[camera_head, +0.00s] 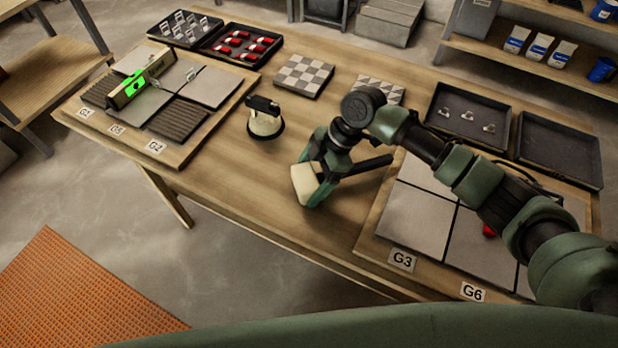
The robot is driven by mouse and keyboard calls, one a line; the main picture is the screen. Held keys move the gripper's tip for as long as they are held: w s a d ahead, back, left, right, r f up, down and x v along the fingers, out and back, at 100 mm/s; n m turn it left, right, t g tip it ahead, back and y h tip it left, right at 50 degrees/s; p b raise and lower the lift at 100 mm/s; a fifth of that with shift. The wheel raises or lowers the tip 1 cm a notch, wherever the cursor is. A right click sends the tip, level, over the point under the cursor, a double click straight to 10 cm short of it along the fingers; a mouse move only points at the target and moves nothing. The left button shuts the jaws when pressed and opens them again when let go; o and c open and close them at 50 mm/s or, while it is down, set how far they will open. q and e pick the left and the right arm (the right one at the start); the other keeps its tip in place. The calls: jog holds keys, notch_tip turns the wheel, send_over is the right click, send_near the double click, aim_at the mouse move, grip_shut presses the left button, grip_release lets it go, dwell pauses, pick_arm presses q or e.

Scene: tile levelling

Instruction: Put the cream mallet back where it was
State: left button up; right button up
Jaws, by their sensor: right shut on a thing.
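The cream mallet (304,182) is in the middle of the table, with its pale head toward the front. A dark bar to its right looks like its handle. My right gripper (316,182) is shut on the mallet, reaching in from the right. Whether the mallet touches the table or is held just above it, I cannot tell. My left gripper is not in view.
A black-handled suction cup (265,118) stands left of the mallet. Left is a tile board (190,148) with a level (140,80) on it. Right, under my arm, are grey tiles (418,220) marked G3 and G6. Dark trays (560,148) line the back. Bare wood (235,190) lies front left.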

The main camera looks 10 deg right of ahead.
jog(key=shift+f+b, duration=0.3)
jog(key=shift+f, duration=0.1)
jog(key=o, duration=1.9)
jog(key=shift+o, duration=0.2)
